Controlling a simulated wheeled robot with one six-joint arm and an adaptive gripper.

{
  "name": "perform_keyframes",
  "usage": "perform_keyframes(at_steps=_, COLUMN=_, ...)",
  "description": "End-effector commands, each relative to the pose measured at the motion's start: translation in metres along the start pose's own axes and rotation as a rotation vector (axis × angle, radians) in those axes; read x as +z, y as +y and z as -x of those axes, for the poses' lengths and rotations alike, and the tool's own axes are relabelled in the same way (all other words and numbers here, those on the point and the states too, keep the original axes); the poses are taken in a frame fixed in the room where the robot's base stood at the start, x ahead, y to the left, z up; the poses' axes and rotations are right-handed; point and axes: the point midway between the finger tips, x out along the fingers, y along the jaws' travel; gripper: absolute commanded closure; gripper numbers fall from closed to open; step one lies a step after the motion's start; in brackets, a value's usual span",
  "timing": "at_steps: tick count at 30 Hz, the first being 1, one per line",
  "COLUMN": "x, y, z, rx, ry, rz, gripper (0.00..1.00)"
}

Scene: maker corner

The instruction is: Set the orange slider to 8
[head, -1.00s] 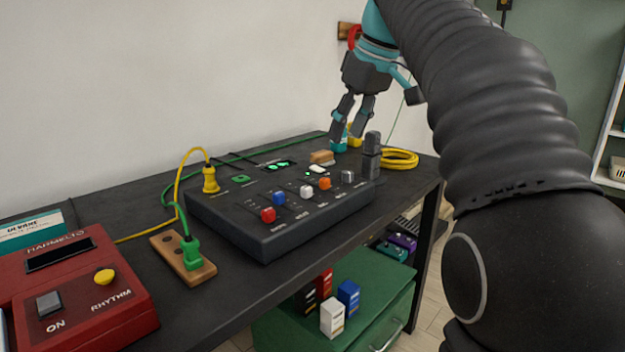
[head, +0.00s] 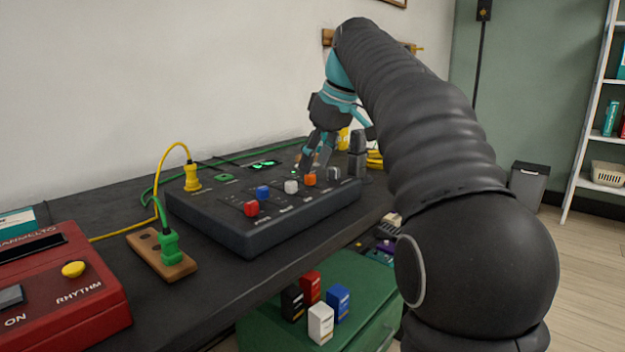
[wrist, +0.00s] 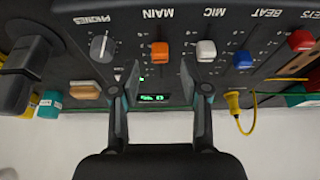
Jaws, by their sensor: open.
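The orange slider (head: 310,179) is a cap on the black mixer panel (head: 262,234), between the white slider and the grey knob. In the wrist view the orange slider (wrist: 160,52) sits under the label MAIN, beside a printed scale whose numbers are too small to read. My gripper (head: 317,166) is above the mixer near the orange slider. In the wrist view its fingers (wrist: 158,75) are apart, with the orange cap just beyond the tips, roughly midway between them. I cannot tell whether a finger touches it. A green lit display (wrist: 153,98) shows between the fingers.
White (head: 291,187), blue (head: 262,192) and red (head: 251,208) slider caps stand left of the orange one. A grey knob (wrist: 103,48) and a dark upright object (head: 357,153) are close on the other side. Yellow (head: 192,178) and green (head: 169,245) plugs stand at left.

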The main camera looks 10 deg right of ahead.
Motion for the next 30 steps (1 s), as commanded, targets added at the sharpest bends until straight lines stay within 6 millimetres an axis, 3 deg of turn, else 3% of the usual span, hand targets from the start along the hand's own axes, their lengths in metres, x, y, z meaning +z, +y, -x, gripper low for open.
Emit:
perform_keyframes(at_steps=6, x=0.001, y=0.000, z=-0.026, rx=-0.001, ry=-0.001, rz=0.000, gripper=0.54)
perform_keyframes(at_steps=18, x=0.000, y=0.000, z=-0.031, rx=0.000, ry=0.000, rz=0.000, gripper=0.54)
perform_keyframes(at_steps=24, x=0.000, y=0.000, z=-0.031, rx=0.000, ry=0.000, rz=0.000, gripper=1.00)
perform_keyframes(at_steps=30, x=0.000, y=0.000, z=-0.031, rx=0.000, ry=0.000, rz=0.000, gripper=1.00)
